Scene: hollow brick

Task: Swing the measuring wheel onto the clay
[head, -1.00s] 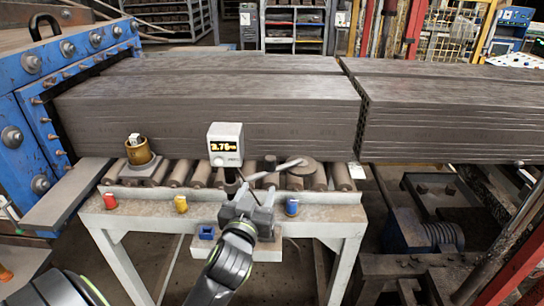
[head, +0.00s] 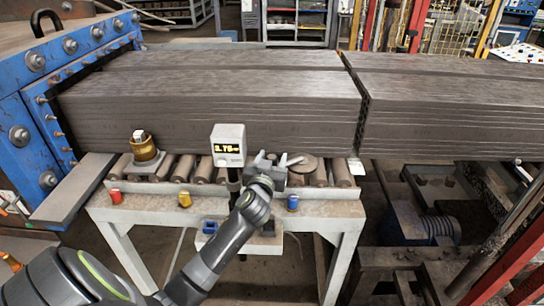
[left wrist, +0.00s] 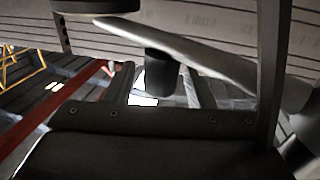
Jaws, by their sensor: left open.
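The measuring wheel (head: 304,164) is a grey-brown disc lying over the rollers, just in front of the clay column (head: 210,105) and apart from it. Its pale swing arm (head: 292,160) shows partly behind my gripper; it crosses the left wrist view (left wrist: 195,50) as a slanted bar. A dark knob (left wrist: 160,72) on this arm lies between my fingers in that view. My left gripper (head: 272,163) is open around the knob; contact cannot be told. The display box (head: 228,145) stands on a dark post left of my gripper. My right gripper is not in view.
The roller table (head: 330,208) carries red (head: 116,196), yellow (head: 185,200) and blue (head: 292,202) pieces along its front. A brass cup (head: 144,150) stands on its left. A blue machine frame (head: 60,100) borders the left. A second clay stack (head: 450,120) lies right.

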